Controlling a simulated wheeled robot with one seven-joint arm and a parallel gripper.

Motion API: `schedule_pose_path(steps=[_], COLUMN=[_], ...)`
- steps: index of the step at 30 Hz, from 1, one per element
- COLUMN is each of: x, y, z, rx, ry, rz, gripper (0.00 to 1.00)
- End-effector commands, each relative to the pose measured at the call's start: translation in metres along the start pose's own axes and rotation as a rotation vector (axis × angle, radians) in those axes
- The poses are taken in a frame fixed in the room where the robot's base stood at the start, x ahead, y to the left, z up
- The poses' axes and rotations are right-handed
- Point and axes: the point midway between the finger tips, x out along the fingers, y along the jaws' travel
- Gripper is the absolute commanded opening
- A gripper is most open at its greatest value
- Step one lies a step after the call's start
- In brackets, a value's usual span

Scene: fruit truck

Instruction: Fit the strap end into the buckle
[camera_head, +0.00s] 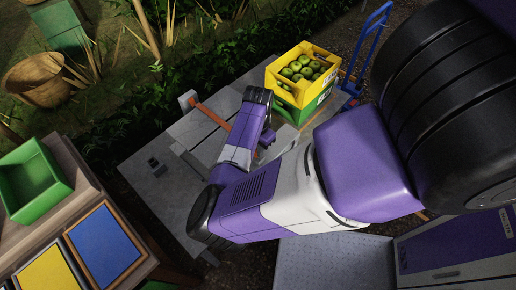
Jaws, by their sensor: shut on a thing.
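An orange strap (210,115) runs from a pale grey block (187,100) at the left edge of the grey flatbed down to the right, then passes behind my arm. My gripper (264,150) is beside the crates, low over the flatbed. It is shut on the strap end, which is mostly hidden by the gripper and wrist. I cannot make out the buckle clearly. Small dark pieces (156,166) lie on the flatbed to the left, too small to identify.
A yellow crate of green fruit (285,82) sits on a green crate (292,115) just right of my gripper. A blue hand truck (366,45) stands behind it. A green bin (30,183) and blue (103,243) and yellow (45,272) panels are at left. The flatbed's left part is clear.

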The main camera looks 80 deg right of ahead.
Motion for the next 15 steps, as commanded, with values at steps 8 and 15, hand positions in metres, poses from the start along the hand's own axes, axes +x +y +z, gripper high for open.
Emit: schedule_pose_path(steps=[8,15], x=[0.007,0.013], y=[0.000,0.000], z=[0.000,0.000], rx=[-0.001,-0.001], ry=[0.000,0.000], rz=[0.000,0.000], gripper=[0.00,0.00])
